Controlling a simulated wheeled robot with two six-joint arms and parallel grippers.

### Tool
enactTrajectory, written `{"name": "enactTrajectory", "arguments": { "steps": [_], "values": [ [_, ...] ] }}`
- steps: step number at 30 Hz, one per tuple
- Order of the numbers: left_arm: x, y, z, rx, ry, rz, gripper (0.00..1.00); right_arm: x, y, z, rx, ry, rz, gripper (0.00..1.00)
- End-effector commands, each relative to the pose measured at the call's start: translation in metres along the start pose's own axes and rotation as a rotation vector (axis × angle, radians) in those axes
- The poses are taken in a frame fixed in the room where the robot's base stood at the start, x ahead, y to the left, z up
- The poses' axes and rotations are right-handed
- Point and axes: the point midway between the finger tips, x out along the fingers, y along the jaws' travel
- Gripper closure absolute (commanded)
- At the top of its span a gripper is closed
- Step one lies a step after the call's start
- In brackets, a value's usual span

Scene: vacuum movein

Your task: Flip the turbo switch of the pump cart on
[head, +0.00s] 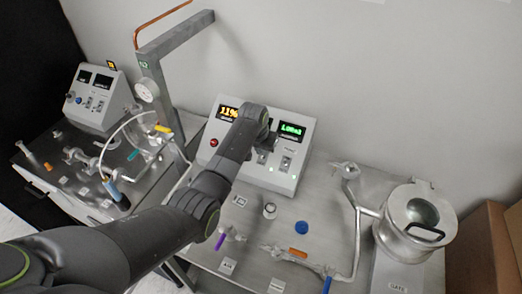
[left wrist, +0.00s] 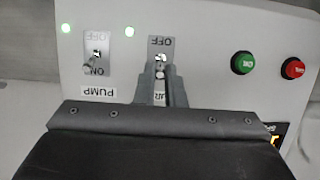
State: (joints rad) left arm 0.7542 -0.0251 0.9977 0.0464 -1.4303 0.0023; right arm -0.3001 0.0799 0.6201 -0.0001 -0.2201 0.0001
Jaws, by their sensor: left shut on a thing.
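The pump cart's grey control box (head: 208,152) stands at the back of the steel table, with an amber 11% display and a green display. My left arm reaches over it from the left, its gripper (head: 266,145) down at the panel. In the left wrist view the gripper (left wrist: 159,72) is shut on the small lever of the turbo switch (left wrist: 161,57). Its fingers partly hide the label below, and OFF shows above. The pump switch (left wrist: 97,55) is beside it, with a PUMP label. Whether the turbo lever is on or off is unclear.
Green (left wrist: 243,63) and red (left wrist: 293,68) buttons are on the same panel. Two green lamps are lit near the switches. A metal chamber (head: 408,225) with pipes stands at right. A second cart (head: 97,98) with a gauge post is at left.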

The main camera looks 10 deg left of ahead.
Motion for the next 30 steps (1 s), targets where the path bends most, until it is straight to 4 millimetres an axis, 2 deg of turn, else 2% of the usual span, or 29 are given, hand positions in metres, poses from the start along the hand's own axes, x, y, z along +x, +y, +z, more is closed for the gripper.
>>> {"name": "enactTrajectory", "arguments": {
  "steps": [11,12,16,26,30],
  "values": [
    [-0.0001,-0.0002,-0.0001,0.0,-0.004,0.0,1.0,0.0,0.0,0.0001,0.0,0.0,0.0,1.0],
    [-0.0001,-0.0002,-0.0001,0.0,-0.004,0.0,0.87,0.0,0.0,0.0,0.0,0.0,0.0,1.0],
    [0.0,-0.0001,0.0,0.0,-0.003,0.0,0.7,0.0,0.0,0.0001,0.0,0.0,0.0,1.0],
    [-0.0009,0.0,-0.0001,0.0,-0.003,0.0,0.69,0.0004,0.0,0.0001,0.0,0.0,0.0,1.0],
    [-0.0082,0.0,-0.0007,0.0,-0.001,0.0,0.69,0.003,-0.0003,0.0004,0.0,0.0,0.0,1.0]
  ]
}}
